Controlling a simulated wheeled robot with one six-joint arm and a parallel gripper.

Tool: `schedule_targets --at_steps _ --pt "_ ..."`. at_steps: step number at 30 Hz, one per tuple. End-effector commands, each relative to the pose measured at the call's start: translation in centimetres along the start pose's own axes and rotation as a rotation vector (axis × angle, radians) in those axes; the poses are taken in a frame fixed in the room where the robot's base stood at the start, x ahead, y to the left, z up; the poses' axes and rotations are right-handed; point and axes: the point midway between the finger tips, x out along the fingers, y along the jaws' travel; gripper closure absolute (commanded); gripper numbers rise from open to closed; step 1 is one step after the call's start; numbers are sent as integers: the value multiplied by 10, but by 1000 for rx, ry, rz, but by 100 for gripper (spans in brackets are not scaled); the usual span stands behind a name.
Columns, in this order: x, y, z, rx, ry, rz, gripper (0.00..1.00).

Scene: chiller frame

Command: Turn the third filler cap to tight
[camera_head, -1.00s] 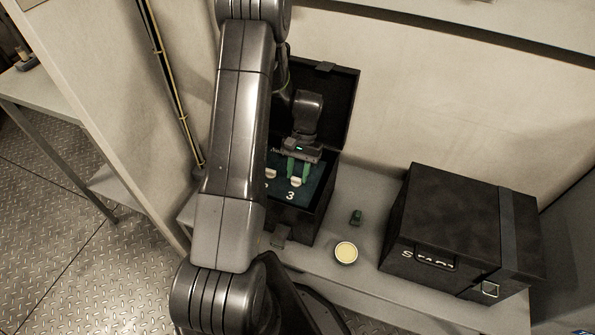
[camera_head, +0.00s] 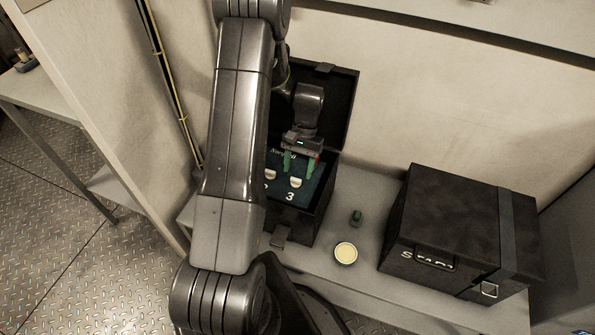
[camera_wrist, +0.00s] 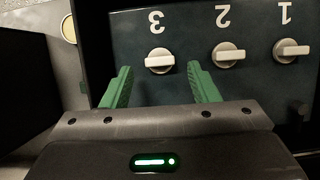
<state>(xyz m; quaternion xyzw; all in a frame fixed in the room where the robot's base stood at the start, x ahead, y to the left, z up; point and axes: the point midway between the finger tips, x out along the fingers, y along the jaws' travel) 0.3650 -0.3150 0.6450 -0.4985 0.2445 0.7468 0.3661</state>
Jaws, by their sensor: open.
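The third filler cap is a round grey cap with a white bar handle (camera_wrist: 159,61), beside the printed number 3. In the wrist view its bar lies nearly level across the picture. It also shows in the head view (camera_head: 296,183), above the number 3. My gripper (camera_wrist: 160,80) is open, with its green fingers spread to either side of the third cap and not touching it. In the head view my gripper (camera_head: 301,167) is just behind and above the cap. The second cap (camera_wrist: 229,55) and the first cap (camera_wrist: 291,50) sit to the right in the wrist view.
The caps are on a dark panel in an open black case (camera_head: 345,110), lid raised at the back. A closed black case (camera_head: 455,225) stands on the bench to the right. A small green item (camera_head: 356,217) and a pale round disc (camera_head: 346,253) lie between.

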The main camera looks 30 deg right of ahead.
Motion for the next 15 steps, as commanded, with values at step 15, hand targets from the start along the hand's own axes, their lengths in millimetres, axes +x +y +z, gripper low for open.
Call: schedule_targets --at_steps 15 --pt "-107 0 0 0 3 -1 45"
